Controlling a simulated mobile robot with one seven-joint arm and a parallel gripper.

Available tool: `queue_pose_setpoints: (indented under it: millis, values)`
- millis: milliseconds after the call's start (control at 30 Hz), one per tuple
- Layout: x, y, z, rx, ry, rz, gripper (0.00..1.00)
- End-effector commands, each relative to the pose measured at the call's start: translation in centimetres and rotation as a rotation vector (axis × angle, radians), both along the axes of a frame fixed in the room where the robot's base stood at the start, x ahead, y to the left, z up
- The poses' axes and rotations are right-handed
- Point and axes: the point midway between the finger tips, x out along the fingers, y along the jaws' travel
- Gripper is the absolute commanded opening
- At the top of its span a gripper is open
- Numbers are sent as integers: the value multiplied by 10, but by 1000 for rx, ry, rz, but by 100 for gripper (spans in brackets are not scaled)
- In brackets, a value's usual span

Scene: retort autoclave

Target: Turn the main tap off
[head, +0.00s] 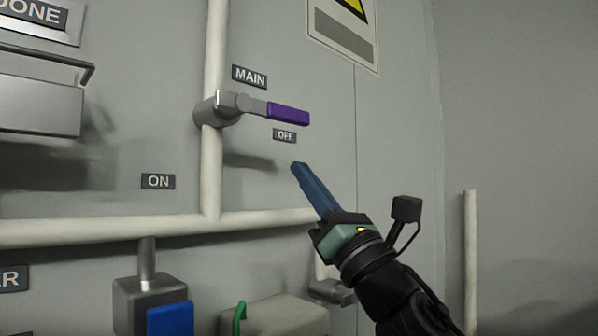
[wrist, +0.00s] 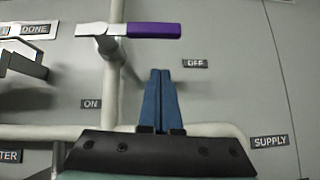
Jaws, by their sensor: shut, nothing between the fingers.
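The main tap has a purple lever handle (head: 288,114) on a grey valve body (head: 222,108) fixed to a vertical white pipe. The handle points to the right, roughly level, just above the OFF label (head: 285,135). The MAIN label (head: 249,76) is above it, and the ON label (head: 158,181) is at lower left. In the wrist view the purple handle (wrist: 153,30) lies across the top. My gripper (head: 298,168) is shut and empty, its blue fingers below the handle and apart from it. The fingertips also show in the wrist view (wrist: 160,74).
White pipes run vertically (head: 213,170) and horizontally (head: 110,229) along the grey panel. A metal box with a bar (head: 42,105) juts out at left. Below are a blue-handled valve (head: 170,318) and a green handle (head: 239,318).

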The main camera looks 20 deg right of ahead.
Motion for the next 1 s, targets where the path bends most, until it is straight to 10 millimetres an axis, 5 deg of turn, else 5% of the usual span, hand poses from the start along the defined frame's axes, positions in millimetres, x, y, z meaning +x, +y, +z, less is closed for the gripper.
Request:
queue_pose_setpoints:
  millis: [367, 1000]
  values:
    - [-48, -19, -50, 1, 0, -1, 0]
    - [-53, -20, -55, 1, 0, -1, 0]
